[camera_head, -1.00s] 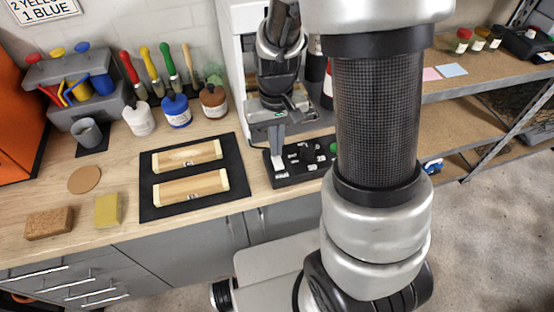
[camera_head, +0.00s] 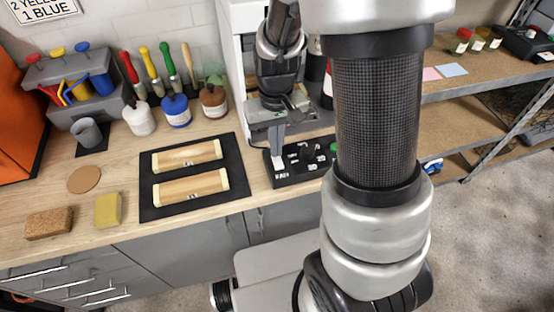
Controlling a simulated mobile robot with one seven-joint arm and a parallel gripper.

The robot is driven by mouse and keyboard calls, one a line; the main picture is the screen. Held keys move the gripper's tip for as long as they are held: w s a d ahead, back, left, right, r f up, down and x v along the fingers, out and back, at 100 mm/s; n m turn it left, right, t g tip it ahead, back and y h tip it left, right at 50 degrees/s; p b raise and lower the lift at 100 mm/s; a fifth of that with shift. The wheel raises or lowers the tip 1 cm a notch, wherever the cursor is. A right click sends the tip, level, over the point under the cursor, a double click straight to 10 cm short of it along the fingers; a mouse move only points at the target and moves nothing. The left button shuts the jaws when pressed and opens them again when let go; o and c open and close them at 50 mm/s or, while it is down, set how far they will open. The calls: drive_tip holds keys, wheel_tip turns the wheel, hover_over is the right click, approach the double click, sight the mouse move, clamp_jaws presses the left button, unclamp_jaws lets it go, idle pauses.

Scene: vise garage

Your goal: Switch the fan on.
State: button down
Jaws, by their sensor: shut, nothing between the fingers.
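A black control panel (camera_head: 290,181) with small white labels lies on the workbench, right of the black mat. A dark upright knob or lever stands on it, and a green button (camera_head: 333,149) shows at its right end, partly behind my arm. My gripper (camera_head: 278,165) points down with its fingers shut and empty. Its fingertips are at the left part of the panel, over or against a light switch-like spot; I cannot tell whether they touch. The fingers hide part of the panel there. I cannot make out a fan.
Two wooden blocks lie on the black mat (camera_head: 150,211). Paint bottles (camera_head: 175,111), brushes, a grey cup (camera_head: 88,133), a sponge (camera_head: 108,210) and a brown block (camera_head: 48,223) stand left. A white machine frame (camera_head: 234,60) rises behind my gripper. Metal shelves (camera_head: 470,95) are right.

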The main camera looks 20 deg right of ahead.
drive_tip(key=shift+f+b, duration=0.5)
drive_tip(key=shift+f, duration=0.2)
drive_tip(key=shift+r, duration=0.1)
wheel_tip(320, 180, up, 7)
drive_tip(key=p, duration=0.5)
drive_tip(key=shift+p, duration=0.3)
idle(0.5)
drive_tip(key=s+r+t, duration=0.2)
drive_tip(key=s+r, duration=0.2)
drive_tip(key=r, duration=0.3)
drive_tip(key=s+r+t, duration=0.1)
drive_tip(key=s+r, duration=0.3)
drive_tip(key=r, duration=0.3)
drive_tip(key=s+r+t+p, duration=0.1)
drive_tip(key=s+r+t, duration=0.1)
drive_tip(key=r, duration=0.6)
drive_tip(key=shift+s+t, duration=0.3)
drive_tip(key=shift+s, duration=0.6)
